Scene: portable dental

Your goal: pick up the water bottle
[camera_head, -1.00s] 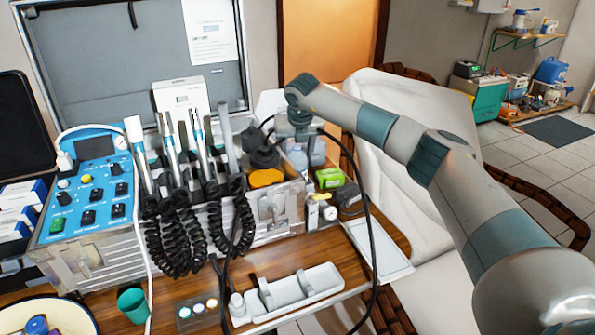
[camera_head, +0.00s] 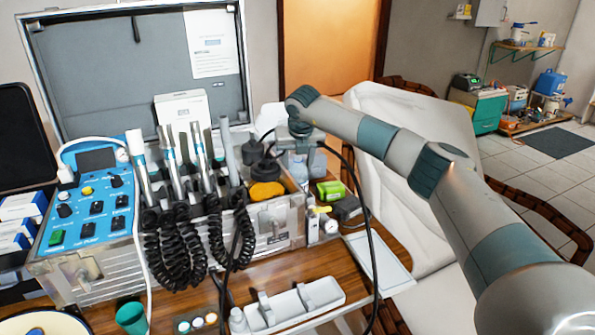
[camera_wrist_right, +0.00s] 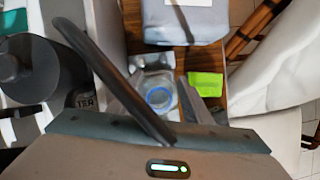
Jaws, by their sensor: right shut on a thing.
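The water bottle (camera_head: 299,168) is clear and stands upright behind the right end of the instrument case, partly hidden by the case and my arm. In the right wrist view the bottle (camera_wrist_right: 158,92) is seen from above, with a blue ring at its top. My right gripper (camera_head: 300,140) is at the bottle's upper part. Whether the bottle's base touches the table is hidden. My left gripper is out of view.
The dental unit (camera_head: 90,215) with handpieces and coiled black hoses stands to the left. A black cable hangs in front. A white tray (camera_head: 380,262) and white chair (camera_head: 415,185) lie to the right.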

